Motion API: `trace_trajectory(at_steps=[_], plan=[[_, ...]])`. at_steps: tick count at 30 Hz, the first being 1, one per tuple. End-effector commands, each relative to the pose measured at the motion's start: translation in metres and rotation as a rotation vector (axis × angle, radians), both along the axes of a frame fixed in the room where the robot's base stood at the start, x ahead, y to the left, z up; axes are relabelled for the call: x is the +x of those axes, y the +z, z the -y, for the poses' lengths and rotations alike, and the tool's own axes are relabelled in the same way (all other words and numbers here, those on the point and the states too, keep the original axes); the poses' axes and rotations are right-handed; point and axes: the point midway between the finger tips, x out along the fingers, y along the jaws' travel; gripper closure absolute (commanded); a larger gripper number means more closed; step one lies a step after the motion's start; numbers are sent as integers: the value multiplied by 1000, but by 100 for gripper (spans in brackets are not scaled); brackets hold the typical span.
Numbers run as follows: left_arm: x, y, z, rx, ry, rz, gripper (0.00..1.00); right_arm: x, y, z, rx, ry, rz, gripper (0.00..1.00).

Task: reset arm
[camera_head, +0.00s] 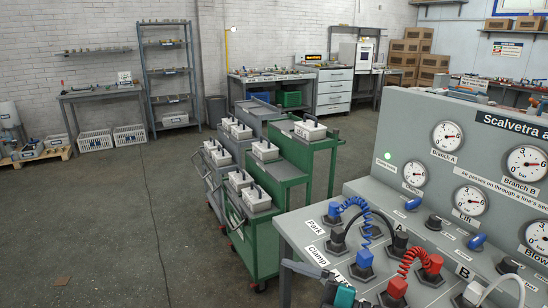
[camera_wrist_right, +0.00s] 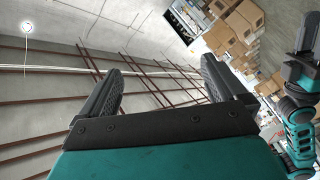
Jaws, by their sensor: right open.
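My right gripper (camera_wrist_right: 160,75) fills the foreground of the right wrist view. Its two dark fingers stand wide apart with nothing between them, and beyond them are the ceiling and wall. A teal and black arm of mine (camera_wrist_right: 297,115) shows at the right edge of that view. In the head view, a dark and teal part of one of my arms (camera_head: 342,293) shows at the bottom edge, in front of the grey bench. I cannot tell which arm this is or the state of any jaws there.
A grey gauge panel (camera_head: 400,125) stands at the right. Its bench top (camera_head: 300,228) carries blue, black and red hoses on fittings. Green and grey carts (camera_head: 290,168) with white boxes stand beside it. The floor (camera_head: 110,220) to the left is mostly clear, with a thin cable across it.

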Motion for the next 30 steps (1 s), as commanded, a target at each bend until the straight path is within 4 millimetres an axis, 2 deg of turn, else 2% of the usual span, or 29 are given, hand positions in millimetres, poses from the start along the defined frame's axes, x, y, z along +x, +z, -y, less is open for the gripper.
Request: trace_trajectory(at_steps=[1, 5, 8, 12, 15, 18, 22, 30], plan=[[0, 0, 0, 0, -1, -1, 57, -2, -3, 4, 86, -91, -55, 2], [0, 0, 1, 0, -1, -2, 57, -1, -23, 33, 243, -361, -214, 2], [-1, 0, 1, -1, -2, -2, 57, -10, -56, 64, 308, -573, -377, 2], [-1, 0, 1, -1, -2, -2, 57, -45, -116, 107, 328, -836, -640, 2], [-1, 0, 2, -1, -2, -2, 57, -80, -154, 129, 309, -967, -813, 2], [-1, -1, 2, -3, -3, -3, 57, -111, -180, 142, 285, -1047, -944, 2], [-1, -1, 2, -3, -3, -3, 57, -132, -195, 149, 266, -1091, -1031, 2], [-1, -1, 2, -3, -3, -3, 57, -135, -197, 150, 264, -1096, -1041, 2]])
